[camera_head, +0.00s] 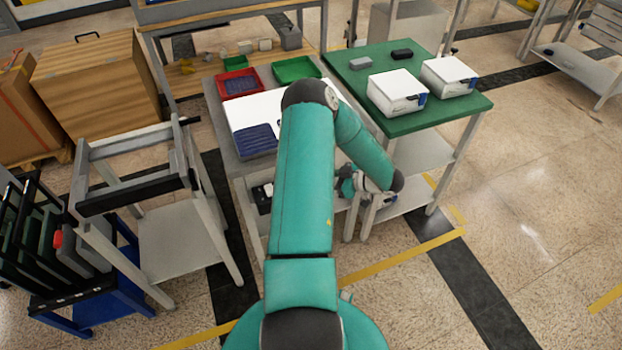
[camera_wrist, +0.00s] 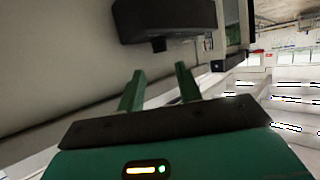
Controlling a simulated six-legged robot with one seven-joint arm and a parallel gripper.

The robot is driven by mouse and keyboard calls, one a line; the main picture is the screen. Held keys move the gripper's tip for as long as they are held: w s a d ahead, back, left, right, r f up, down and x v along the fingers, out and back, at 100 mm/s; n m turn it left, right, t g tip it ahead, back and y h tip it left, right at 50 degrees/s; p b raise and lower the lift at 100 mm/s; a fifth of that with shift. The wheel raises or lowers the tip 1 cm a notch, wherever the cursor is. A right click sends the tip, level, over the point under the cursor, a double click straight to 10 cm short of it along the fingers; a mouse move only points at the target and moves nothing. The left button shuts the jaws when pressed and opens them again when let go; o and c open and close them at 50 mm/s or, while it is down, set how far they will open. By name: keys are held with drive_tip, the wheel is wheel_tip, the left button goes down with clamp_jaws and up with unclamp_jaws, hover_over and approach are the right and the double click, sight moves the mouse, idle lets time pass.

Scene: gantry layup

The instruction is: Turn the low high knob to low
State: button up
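My gripper (camera_wrist: 159,69) is open and empty in the wrist view, its two green fingers apart. A dark box (camera_wrist: 165,18) is beyond the fingertips, with a small dark stub (camera_wrist: 158,45) on its lower edge. The stub may be the knob; no low or high marking is readable. The fingers look apart from it. In the head view my gripper (camera_head: 356,232) hangs low by the front of the grey table (camera_head: 219,140), partly hidden by my arm. A dark panel (camera_head: 263,205) with a white part sits under that tabletop; no knob can be made out there.
A green-topped table (camera_head: 440,115) with white boxes stands to the right. Red (camera_head: 238,84) and green (camera_head: 296,69) trays sit on the grey table. A grey frame stand (camera_head: 130,160) is at left. The floor (camera_head: 540,190) at right is open.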

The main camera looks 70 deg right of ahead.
drive_tip(key=v, duration=0.4)
drive_tip(key=shift+s+r, duration=0.2)
drive_tip(key=shift+s, duration=0.15)
idle(0.3)
